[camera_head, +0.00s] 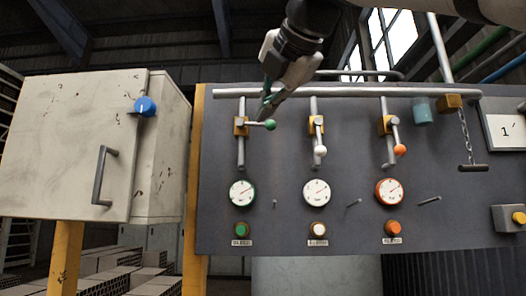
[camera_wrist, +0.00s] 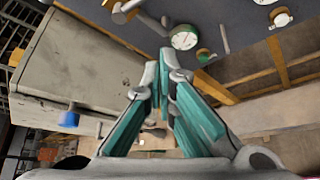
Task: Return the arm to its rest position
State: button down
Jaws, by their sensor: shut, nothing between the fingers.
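My gripper (camera_head: 266,107) reaches down from the top of the head view, in front of the upper left part of the dark panel. Its fingers are closed together with nothing between them. The tips show beside the green-knobbed lever (camera_head: 262,124); I cannot tell whether they touch it. That lever points sideways to the right. In the wrist view the teal-sided fingers (camera_wrist: 162,68) meet at their tips, with the cabinet and the panel behind them. The rest of my arm is mostly outside the head view.
The panel (camera_head: 345,235) carries a white-knobbed lever (camera_head: 320,150) and an orange-knobbed lever (camera_head: 399,149), both pointing down, with gauges and buttons below. A horizontal pipe (camera_head: 350,91) runs along its top. A cabinet (camera_head: 60,150) with a blue knob (camera_head: 145,106) stands left. A chain (camera_head: 466,135) hangs right.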

jog(key=shift+s, duration=0.15)
jog(key=shift+d, duration=0.1)
dwell(0.4)
jog(key=s+d+f+m+g+h, duration=0.1)
jog(key=s+d+f+m, duration=0.1)
jog(key=d+f+m, duration=0.45)
jog(key=s+d+f+m+g+h, duration=0.15)
jog(key=f+m, duration=0.25)
jog(key=f, duration=0.6)
jog(key=s+d+f+m+g+h, duration=0.1)
jog(key=s+d+f+m, duration=0.2)
jog(key=f+m, duration=0.4)
jog(key=s+d+f+m+g, duration=0.1)
jog(key=s+f+m, duration=0.3)
jog(key=f, duration=0.5)
jog(key=s+d+f+m+g+h, duration=0.1)
jog(key=s+d+f+m, duration=0.2)
jog(key=f, duration=0.5)
jog(key=s+d+f+m+g, duration=0.2)
jog(key=s+d+f+m, duration=0.1)
jog(key=s+f+m, duration=0.2)
notch_tip(320, 180, down, 5)
jog(key=shift+s+r+m, duration=0.2)
jog(key=shift+s+m, duration=0.15)
jog(key=shift+s, duration=0.6)
